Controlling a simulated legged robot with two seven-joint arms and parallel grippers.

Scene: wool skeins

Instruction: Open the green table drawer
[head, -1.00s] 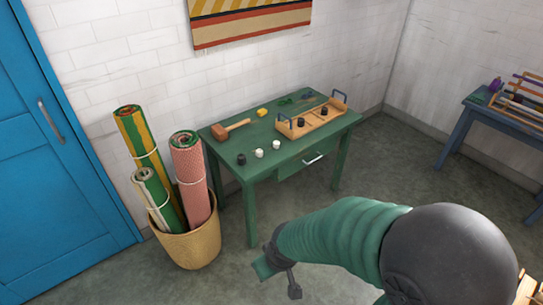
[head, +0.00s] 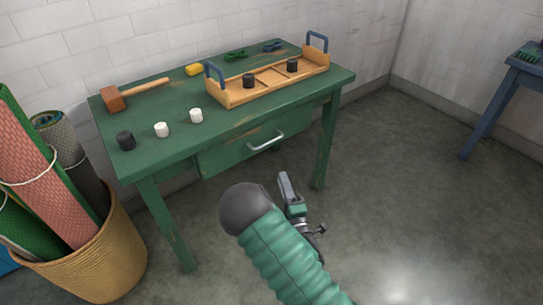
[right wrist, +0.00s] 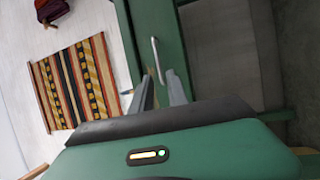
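The green table (head: 165,98) stands against the white wall in the head view. Its drawer (head: 225,155) looks closed under the front edge, with a silver bar handle (head: 266,141). The handle (right wrist: 158,60) also shows upright in the right wrist view, just beyond the fingertips. My right gripper (head: 287,190) is in front of and below the drawer in the head view. In the right wrist view its two fingers (right wrist: 160,88) are apart with nothing between them, pointing toward the drawer front and short of the handle. My left gripper is not in view.
A basket (head: 105,262) of rolled rugs stands at left. A blue table (head: 488,112) is at right. Floor ahead is clear.

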